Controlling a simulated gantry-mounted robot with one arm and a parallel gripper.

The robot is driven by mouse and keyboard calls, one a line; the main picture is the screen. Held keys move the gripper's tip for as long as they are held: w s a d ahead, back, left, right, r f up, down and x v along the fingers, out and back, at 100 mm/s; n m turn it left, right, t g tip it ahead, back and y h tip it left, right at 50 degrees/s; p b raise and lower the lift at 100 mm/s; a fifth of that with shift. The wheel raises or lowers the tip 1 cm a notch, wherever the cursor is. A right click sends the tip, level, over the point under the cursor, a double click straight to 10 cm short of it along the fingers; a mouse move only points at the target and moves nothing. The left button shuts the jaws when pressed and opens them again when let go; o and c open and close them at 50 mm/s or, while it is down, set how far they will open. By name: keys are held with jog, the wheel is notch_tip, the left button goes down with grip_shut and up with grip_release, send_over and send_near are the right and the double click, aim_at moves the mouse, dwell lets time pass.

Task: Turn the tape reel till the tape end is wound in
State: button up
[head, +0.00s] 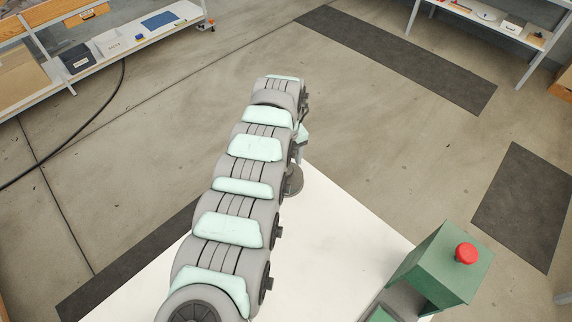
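My arm reaches from the bottom of the head view up over the white table and hides much of what lies under it. At its far end a small dark and mint part of my wrist shows on the right side. The fingers of my gripper are hidden, so I cannot see whether they are open or shut. A grey round disc (294,181) shows partly from behind the arm, near the table's far corner. It may be the tape reel or part of its stand; I cannot tell. No tape end is visible.
A green press housing (446,265) with a red button (466,253) stands at the table's right. The white table top (345,235) is bare between it and my arm. Shelves (130,48) stand far off at the top left.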

notch_tip(320, 180, up, 9)
dwell(0.7)
